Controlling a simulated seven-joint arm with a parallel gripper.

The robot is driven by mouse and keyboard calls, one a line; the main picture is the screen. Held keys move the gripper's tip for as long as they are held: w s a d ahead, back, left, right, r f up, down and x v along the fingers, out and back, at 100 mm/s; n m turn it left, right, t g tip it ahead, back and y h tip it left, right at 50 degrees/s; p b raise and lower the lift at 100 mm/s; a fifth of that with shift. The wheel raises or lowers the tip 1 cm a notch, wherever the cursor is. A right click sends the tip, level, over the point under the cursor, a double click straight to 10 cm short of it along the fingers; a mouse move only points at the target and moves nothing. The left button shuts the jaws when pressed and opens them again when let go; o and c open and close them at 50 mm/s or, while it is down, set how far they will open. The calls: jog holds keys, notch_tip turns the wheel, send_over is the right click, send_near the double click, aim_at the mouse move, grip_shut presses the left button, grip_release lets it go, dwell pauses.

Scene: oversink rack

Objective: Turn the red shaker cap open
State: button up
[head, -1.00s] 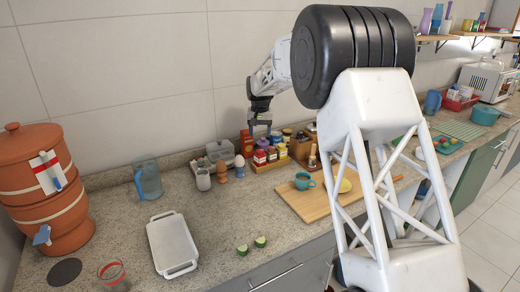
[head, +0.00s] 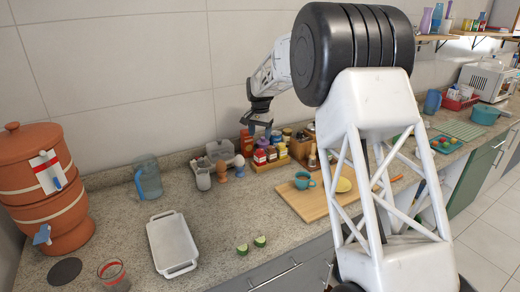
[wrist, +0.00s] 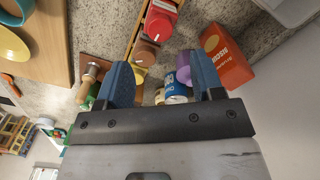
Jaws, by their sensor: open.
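The red shaker cap (wrist: 161,24) shows in the wrist view beyond my fingertips, at the top middle of the picture. In the head view red-capped shakers (head: 262,143) stand in the wooden spice tray; which one is the same cap is too small to tell. My gripper (wrist: 163,78) is open and empty, with its two blue fingers apart. In the head view my gripper (head: 257,130) hangs just above the tray's left end, pointing down. A brown-capped jar (wrist: 145,52) and a purple-capped jar (wrist: 182,76) lie between the fingers and the red cap or beside it.
A red box (wrist: 228,58) stands close to one finger. A wooden board (head: 305,205) with a teal cup (head: 303,181) lies right of the tray's front. A white tray (head: 172,245) and a blue jug (head: 148,178) are at the left.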

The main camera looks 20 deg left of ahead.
aim_at(260, 150)
jog(key=shift+f, duration=3.7)
jog(key=c, duration=0.9)
